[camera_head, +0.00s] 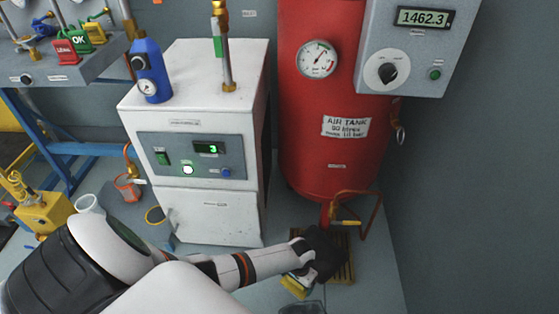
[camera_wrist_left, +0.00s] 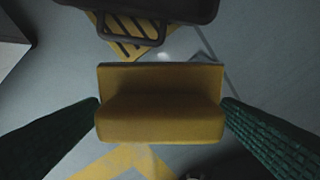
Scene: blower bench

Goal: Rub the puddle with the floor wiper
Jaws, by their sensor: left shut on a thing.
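My left gripper (camera_head: 306,270) is low near the floor, in front of the red air tank. It is shut on the floor wiper, a yellow block (camera_head: 296,287). In the left wrist view the wiper (camera_wrist_left: 160,105) sits between my two green-padded fingers, which touch its ends. A small pale, shiny patch (camera_wrist_left: 166,57) on the grey floor shows just beyond the wiper. I cannot tell whether it is the puddle. The wiper hides the floor under it, and I cannot tell whether it touches the floor. My right gripper is not in view.
The red air tank (camera_head: 325,170) has a copper pipe and valve (camera_head: 345,222) at its base, above a slatted yellow grate (camera_head: 343,273). A white cabinet (camera_head: 215,215) stands left of it. A dark container (camera_head: 302,307) is at the bottom edge. The floor at right is clear.

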